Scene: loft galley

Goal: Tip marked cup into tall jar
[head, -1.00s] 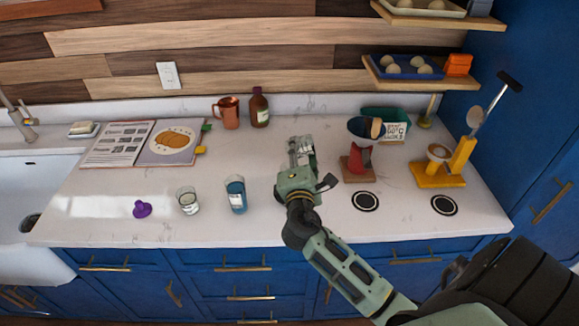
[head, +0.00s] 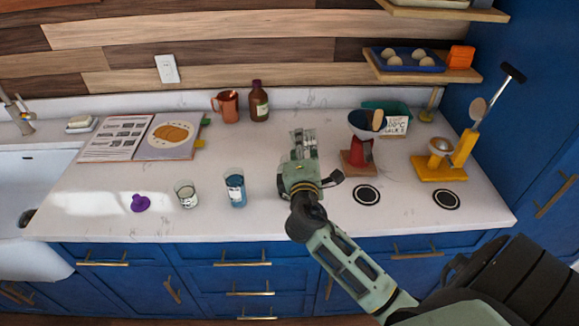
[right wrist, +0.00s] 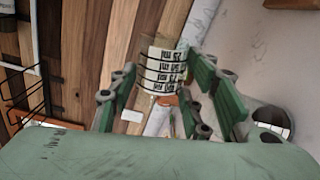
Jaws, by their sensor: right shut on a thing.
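My right gripper (head: 303,143) is above the counter, right of the glasses, shut on a pale cup. In the right wrist view the marked cup (right wrist: 166,68) shows black ml markings and sits between the green fingers; its contents are hidden. A tall glass jar (head: 236,190) with blue in it and a pale label stands upright left of the gripper, apart from it. A shorter clear glass (head: 187,195) stands left of the jar. I cannot tell for certain which is the task's jar. My left gripper is not in view.
A purple stopper-like piece (head: 140,203) lies at the left. An open book (head: 142,138), copper mug (head: 227,104) and brown bottle (head: 259,102) are behind. A red stand with a dark bowl (head: 364,124) and a yellow stand (head: 440,172) are right. The front middle counter is clear.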

